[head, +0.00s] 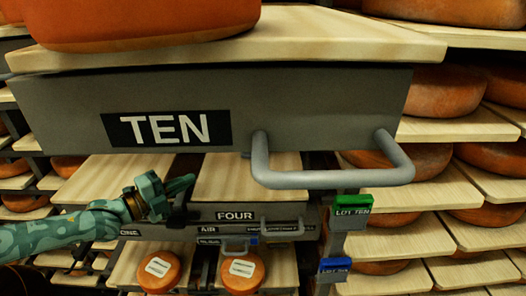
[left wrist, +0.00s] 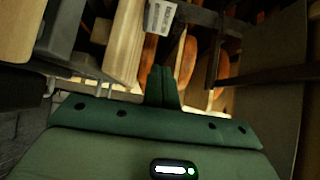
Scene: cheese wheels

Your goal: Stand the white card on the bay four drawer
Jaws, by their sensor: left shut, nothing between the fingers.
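The bay four drawer (head: 275,212) is in the lower middle of the head view, with a black FOUR plate on its grey front and a pale wooden board on top. My left gripper (head: 187,184) is just left of it, in front of the gap beside its board. Its green fingers are shut together and empty; they also show in the left wrist view (left wrist: 162,86). I cannot tell whether the fingers touch the drawer. My right gripper is not in view.
A large drawer marked TEN (head: 330,105) with a thick grey handle (head: 330,179) overhangs bay four. Two cheeses with white labels (head: 160,266) (head: 243,268) sit below. Cheese shelves fill the background.

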